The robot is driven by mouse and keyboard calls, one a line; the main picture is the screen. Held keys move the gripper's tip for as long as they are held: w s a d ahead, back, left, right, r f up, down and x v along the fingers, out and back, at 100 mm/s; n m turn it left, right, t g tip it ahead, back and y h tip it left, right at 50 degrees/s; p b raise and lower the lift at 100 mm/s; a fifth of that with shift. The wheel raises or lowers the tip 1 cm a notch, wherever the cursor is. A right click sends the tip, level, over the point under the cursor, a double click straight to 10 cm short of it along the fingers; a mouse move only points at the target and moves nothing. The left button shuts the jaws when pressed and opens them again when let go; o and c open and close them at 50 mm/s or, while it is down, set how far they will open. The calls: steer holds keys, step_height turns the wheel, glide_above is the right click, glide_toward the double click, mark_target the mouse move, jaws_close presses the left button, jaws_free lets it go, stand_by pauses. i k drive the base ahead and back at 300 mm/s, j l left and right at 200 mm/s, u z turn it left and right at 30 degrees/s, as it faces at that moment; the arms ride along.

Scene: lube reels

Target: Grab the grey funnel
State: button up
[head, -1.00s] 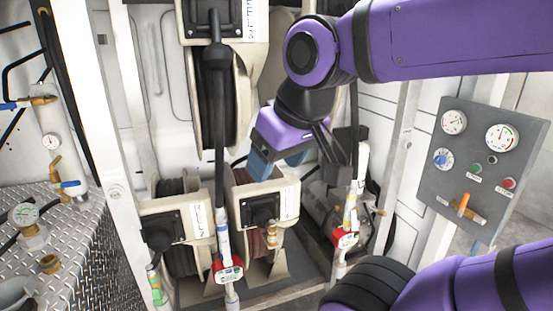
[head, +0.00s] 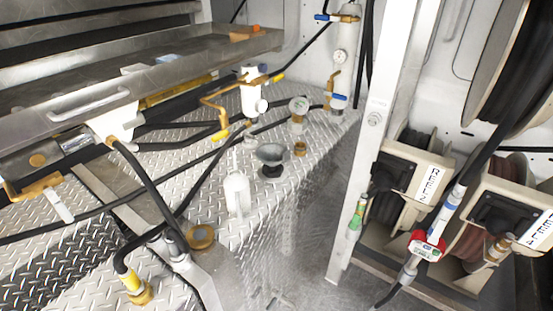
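A grey funnel (head: 271,155) stands on the diamond-plate deck (head: 215,235), near the middle of the head view. Its wide dark-grey mouth faces up, and its lower part sits in or on a dark base; I cannot tell which. A white bottle (head: 237,193) stands in front of it to the left, apart from it. My gripper is not in the head view now.
Black hoses (head: 150,188) cross the deck at left. A metal drawer (head: 130,85) overhangs at upper left. A white post (head: 365,165) and hose reels (head: 415,170) are at right.

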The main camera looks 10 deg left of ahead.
mark_target(272, 154)
steer(key=i+l, duration=0.1)
steer(key=i, duration=0.15)
steer(key=i+u, duration=0.2)
steer(key=u, duration=0.25)
steer(key=i+l+u, duration=0.15)
steer(key=u, duration=1)
